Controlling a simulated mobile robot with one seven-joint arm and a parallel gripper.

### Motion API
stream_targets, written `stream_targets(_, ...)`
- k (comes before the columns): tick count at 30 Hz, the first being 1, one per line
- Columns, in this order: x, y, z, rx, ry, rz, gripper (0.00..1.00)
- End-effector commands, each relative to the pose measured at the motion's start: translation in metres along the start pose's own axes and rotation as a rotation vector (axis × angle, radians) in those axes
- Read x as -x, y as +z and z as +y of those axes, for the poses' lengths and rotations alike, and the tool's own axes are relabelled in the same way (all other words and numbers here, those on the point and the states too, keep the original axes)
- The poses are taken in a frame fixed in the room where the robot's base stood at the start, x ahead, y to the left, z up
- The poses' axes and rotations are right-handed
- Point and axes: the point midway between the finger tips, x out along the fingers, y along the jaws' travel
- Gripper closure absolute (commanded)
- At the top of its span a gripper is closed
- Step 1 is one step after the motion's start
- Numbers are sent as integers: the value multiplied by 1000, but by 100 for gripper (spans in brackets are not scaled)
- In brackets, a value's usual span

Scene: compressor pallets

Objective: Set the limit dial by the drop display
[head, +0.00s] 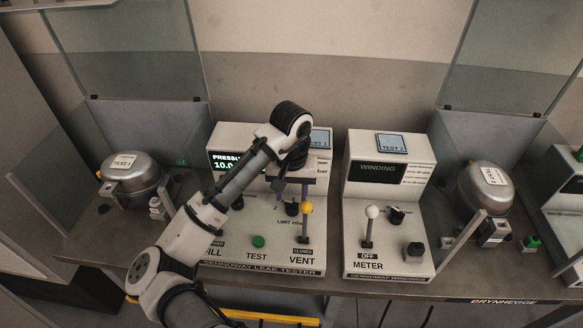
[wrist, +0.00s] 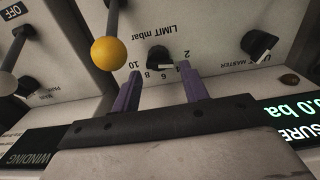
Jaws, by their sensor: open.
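The black limit dial (head: 291,209) sits on the leak tester's sloped panel. In the wrist view the limit dial (wrist: 160,57) shows upside down under "LIMIT mbar", with a scale from 2 to 10. A pale mark on it seems to point near 6, but I cannot read it surely. My gripper (wrist: 161,76) is open and empty, its purple fingertips on either side of the dial's scale; contact cannot be told. In the head view my gripper (head: 293,190) is just above the dial. The pressure display (head: 225,161) reads about 10.0, partly hidden by my arm. No drop reading shows.
The yellow-knobbed vent lever (head: 306,208), marked closed, stands close beside my gripper. A green test button (head: 258,241) is in front. A master selector knob (wrist: 259,44) is near. The winding meter (head: 376,170) stands right; metal compressors (head: 131,172) stand on both sides.

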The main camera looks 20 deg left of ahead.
Motion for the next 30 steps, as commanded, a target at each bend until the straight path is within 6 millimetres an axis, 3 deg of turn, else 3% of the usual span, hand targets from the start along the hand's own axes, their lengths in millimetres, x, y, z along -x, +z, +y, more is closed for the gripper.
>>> stream_targets(9,65,0,0,-1,-5,4,56)
stream_targets(15,98,0,0,1,-3,3,56)
stream_targets(21,114,0,0,1,-1,1,56)
stream_targets(30,117,0,0,0,0,0,56)
